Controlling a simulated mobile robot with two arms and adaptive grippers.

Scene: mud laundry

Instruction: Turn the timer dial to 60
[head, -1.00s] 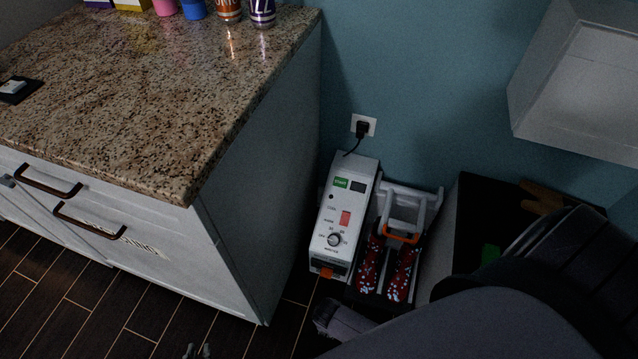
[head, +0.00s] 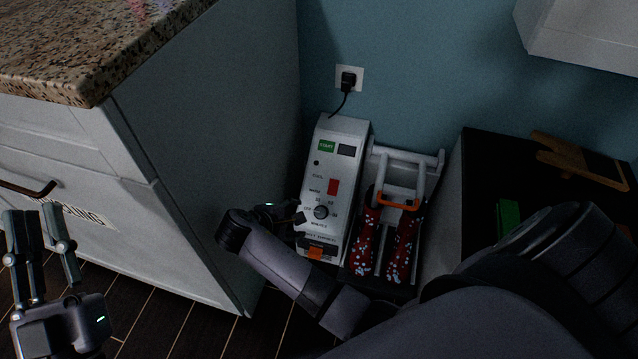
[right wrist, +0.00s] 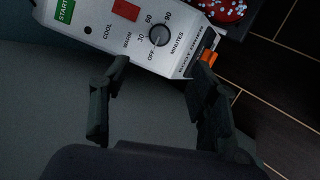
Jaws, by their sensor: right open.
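The timer dial (head: 321,212) is a small dark knob low on the front of a white boot dryer (head: 338,150). In the right wrist view the dial (right wrist: 159,36) has marks OFF, 30, 60 and 90 around it; I cannot tell exactly where it points. My right gripper (right wrist: 160,85) is open and empty, its two fingers just short of the panel with the dial beyond the gap. In the head view it is mostly hidden beside the dryer's lower left. My left gripper (head: 42,225) is at the lower left, fingers up and apart, empty, in front of the drawers.
Red spotted boots (head: 385,240) stand on the dryer's rack at right. A black plug sits in the wall outlet (head: 349,78). The white cabinet (head: 215,150) stands close on the left, and a dark open box (head: 480,165) on the right.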

